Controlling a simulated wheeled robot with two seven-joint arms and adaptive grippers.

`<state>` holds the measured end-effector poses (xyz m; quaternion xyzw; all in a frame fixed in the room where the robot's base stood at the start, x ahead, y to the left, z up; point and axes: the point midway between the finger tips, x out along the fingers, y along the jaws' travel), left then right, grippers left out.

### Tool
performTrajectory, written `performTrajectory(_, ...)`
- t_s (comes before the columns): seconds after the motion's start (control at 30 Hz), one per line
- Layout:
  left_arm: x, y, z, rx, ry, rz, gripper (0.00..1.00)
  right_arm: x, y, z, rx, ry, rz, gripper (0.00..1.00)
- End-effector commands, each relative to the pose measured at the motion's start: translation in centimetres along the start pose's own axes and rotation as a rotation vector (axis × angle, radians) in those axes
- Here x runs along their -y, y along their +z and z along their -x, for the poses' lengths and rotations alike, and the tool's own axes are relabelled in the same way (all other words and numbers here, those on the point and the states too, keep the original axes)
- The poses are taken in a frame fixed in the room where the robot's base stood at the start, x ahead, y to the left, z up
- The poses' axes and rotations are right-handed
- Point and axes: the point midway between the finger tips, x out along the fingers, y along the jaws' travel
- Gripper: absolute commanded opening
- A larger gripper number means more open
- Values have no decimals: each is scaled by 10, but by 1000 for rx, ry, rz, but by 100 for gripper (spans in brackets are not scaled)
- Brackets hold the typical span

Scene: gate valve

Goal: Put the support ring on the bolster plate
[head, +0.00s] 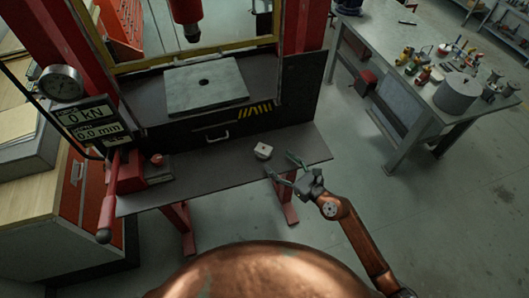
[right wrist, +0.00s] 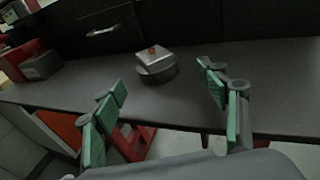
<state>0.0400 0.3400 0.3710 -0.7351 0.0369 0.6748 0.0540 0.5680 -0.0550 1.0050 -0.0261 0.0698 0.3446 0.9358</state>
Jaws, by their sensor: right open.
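The bolster plate (head: 228,82) is a flat grey-green square with a dark hole in its middle, lying on the press bed; nothing stands on it. A small grey metal piece (head: 263,151), seemingly the support ring, sits on the dark front shelf. In the right wrist view the piece (right wrist: 157,68) has a round lower body, a flat angular top and a small orange spot. My right gripper (head: 280,164) is open and empty at the shelf's front edge, just right of the piece. Its green-padded fingers are apart and short of the piece. My left gripper is not seen.
The red press ram (head: 186,22) hangs above the plate between red posts. The dark shelf (head: 215,165) is clear around the piece. A red box (head: 155,170) and a lever (head: 108,215) are at its left. A bench (head: 410,85) with tools stands at the right.

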Motion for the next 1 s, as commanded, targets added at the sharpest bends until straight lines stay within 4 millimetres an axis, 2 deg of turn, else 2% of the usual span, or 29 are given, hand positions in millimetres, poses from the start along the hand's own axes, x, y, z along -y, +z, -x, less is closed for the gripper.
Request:
performTrajectory(0.57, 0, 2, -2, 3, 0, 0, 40, -6, -6, -69, -1, 2, 0, 67)
performTrajectory(0.87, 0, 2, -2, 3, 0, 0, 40, -6, -6, -74, -1, 1, -1, 67)
performTrajectory(1.0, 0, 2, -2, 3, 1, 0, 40, -6, -6, -74, -1, 1, -1, 58)
